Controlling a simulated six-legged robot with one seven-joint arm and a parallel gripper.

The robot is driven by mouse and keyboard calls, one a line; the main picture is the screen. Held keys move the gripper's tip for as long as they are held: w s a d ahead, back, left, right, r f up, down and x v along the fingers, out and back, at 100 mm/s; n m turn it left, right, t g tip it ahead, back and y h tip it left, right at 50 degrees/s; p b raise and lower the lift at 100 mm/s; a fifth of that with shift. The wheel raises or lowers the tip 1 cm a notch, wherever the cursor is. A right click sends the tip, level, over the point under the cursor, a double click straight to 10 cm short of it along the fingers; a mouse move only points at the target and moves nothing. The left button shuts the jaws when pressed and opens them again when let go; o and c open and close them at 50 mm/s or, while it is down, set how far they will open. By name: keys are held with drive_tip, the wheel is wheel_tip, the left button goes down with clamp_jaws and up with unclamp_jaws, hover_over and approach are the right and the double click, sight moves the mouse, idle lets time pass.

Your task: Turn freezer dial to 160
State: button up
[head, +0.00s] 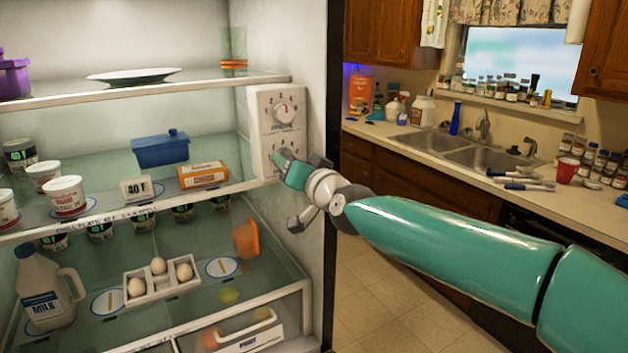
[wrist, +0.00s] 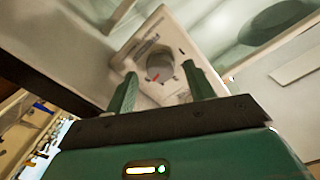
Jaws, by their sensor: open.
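A white control panel (head: 262,140) is on the fridge's right inner wall. Its upper dial (head: 283,112) is a pale round knob with a red mark and numbers around it; the label below is too small to read surely. The lower dial is mostly hidden behind my gripper (head: 283,160) in the head view. In the wrist view, a grey round dial (wrist: 160,64) with a red mark at its lower left lies between the two green fingers of my gripper (wrist: 159,72). The fingers are open, on either side of the dial; I cannot tell whether they touch it.
The upper shelf (head: 60,98) ends beside the panel. An orange cup (head: 247,238) and an egg tray (head: 160,283) are below. Kitchen floor (head: 385,290) shows clear on the right.

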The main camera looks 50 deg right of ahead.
drive_tip(key=v, duration=1.2)
drive_tip(key=shift+s+a, duration=0.15)
drive_tip(key=shift+s, duration=0.05)
drive_tip(key=w+a+f+n+g+y, duration=0.1)
drive_tip(key=a+f+n+g+y, duration=0.25)
drive_tip(key=a, duration=0.55)
drive_tip(key=w+a+f+n+g+y, duration=0.1)
drive_tip(key=a+f+n+g+y, duration=0.15)
drive_tip(key=a+f, duration=0.45)
drive_tip(key=s+a+f+n+g, duration=0.1)
drive_tip(key=s+a+f+g, duration=0.1)
drive_tip(key=a+f+g, duration=0.1)
drive_tip(key=s+a+f+n+g+h, duration=0.1)
drive_tip(key=s+a+f+n+g, duration=0.1)
drive_tip(key=a+f, duration=0.3)
drive_tip(key=s+a, duration=0.1)
drive_tip(key=a, duration=0.2)
drive_tip(key=shift+g, duration=0.4)
drive_tip(key=shift+s, duration=0.1)
drive_tip(key=c, duration=0.4)
drive_tip(key=shift+a, duration=0.1)
